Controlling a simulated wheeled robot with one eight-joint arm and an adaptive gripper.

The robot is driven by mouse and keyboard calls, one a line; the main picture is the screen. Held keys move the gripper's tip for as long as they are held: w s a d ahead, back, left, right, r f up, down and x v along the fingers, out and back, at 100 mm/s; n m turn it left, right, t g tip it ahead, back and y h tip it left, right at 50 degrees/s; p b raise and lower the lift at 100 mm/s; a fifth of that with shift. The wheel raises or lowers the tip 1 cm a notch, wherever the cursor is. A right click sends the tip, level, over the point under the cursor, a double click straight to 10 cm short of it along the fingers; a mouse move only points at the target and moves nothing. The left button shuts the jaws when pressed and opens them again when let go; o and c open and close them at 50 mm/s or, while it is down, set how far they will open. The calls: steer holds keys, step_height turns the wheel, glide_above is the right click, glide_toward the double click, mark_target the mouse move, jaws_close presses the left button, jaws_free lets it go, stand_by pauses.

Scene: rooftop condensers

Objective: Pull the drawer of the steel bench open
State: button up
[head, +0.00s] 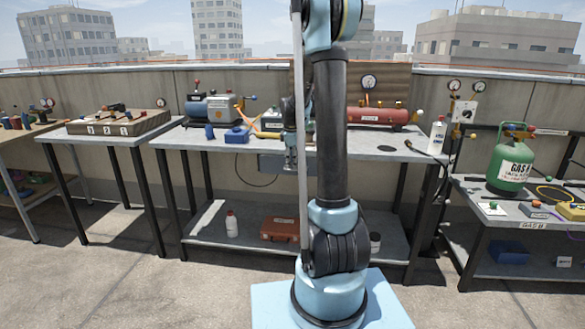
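The steel bench (215,142) stands in the middle of the view, with a grey top, dark legs and a lower shelf. A grey drawer front (271,164) shows under the bench top's front edge, near the middle. It looks shut or nearly so. My arm stands in front and hides the drawer's right part. My gripper (290,163) points down in front of the drawer. It is too small to tell whether its fingers are open, or whether they touch the drawer or a handle.
A red tank (378,117), a blue pump (208,108) and a white bottle (437,134) stand on the bench top. An orange case (280,229) sits on the lower shelf. A green gas cylinder (510,162) stands on the right bench. The floor at front left is clear.

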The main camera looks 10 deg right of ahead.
steer(key=shift+w+f, duration=0.15)
steer(key=shift+f, duration=0.55)
steer(key=shift+w+f, duration=0.1)
steer(key=shift+f, duration=0.55)
jaws_close()
